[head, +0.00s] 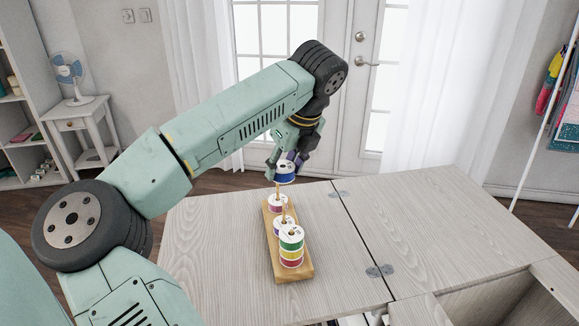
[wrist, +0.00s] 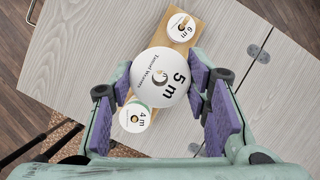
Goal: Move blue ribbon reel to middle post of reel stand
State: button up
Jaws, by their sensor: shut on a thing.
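My gripper (head: 284,163) is shut on the blue ribbon reel (head: 286,173), gripping its sides. It holds the reel above the far part of the wooden reel stand (head: 306,271). In the wrist view the held reel's white "5 m" face (wrist: 160,75) sits between the purple pads and hides much of the stand. A pinkish-red reel (head: 278,204) is on the far post. A purple-sided reel (head: 280,229) is around the middle, partly hidden by a near stack with a green reel (head: 291,241) on top and yellow and red below. Post tips show above the far and middle reels.
The stand lies on a pale wood cabinet top (head: 215,245). A seam with metal hinges (head: 380,271) runs right of the stand. An open compartment (head: 490,310) is at the lower right. The top is bare on both sides of the stand.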

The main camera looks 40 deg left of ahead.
jog(key=shift+d+f, duration=0.1)
notch_tip(320, 180, down, 5)
jog(key=shift+b, duration=1)
jog(key=shift+f+b, duration=0.3)
jog(key=shift+b, duration=0.15)
jog(key=shift+f+b, duration=1.85)
jog(key=shift+b, duration=0.5)
jog(key=o, duration=1.1)
